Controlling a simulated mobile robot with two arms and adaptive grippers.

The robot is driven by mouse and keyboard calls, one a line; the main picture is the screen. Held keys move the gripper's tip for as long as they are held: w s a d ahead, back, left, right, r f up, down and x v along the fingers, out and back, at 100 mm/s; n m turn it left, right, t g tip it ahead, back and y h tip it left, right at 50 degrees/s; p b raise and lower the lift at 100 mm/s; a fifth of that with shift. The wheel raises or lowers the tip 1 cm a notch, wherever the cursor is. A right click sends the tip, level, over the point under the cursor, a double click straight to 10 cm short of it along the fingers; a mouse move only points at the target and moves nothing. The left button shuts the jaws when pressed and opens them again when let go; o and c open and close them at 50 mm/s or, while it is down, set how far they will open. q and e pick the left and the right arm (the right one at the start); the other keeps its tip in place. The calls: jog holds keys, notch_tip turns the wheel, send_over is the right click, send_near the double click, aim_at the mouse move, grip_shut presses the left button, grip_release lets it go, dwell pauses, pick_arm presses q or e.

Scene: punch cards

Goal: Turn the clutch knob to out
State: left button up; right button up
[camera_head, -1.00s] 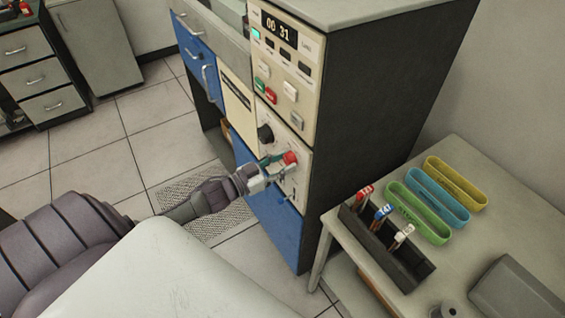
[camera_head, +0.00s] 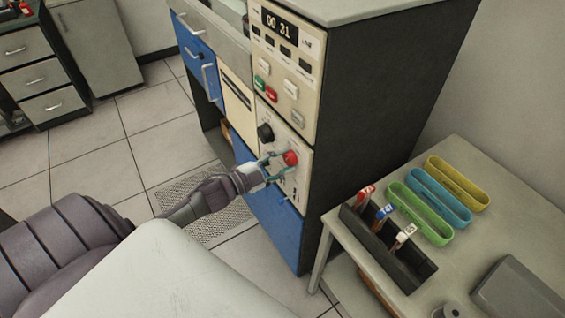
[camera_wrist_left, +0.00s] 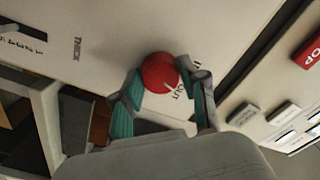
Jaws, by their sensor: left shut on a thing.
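The red knob (camera_head: 290,158) sits low on the beige control panel of the tall machine. The knob's base is hidden. My right gripper is not in view.
A black knob (camera_head: 265,133) is up and left of the red one. Push buttons (camera_head: 270,94) and a counter (camera_head: 279,26) are above. A side table (camera_head: 510,220) at right holds coloured trays (camera_head: 437,203) and a dark pen rack (camera_head: 385,250).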

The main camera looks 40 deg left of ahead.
pick_arm(q)
jog(key=shift+m, duration=1.1)
jog(key=o, duration=1.1)
jog(key=shift+o, duration=0.2)
jog(key=v, duration=1.2)
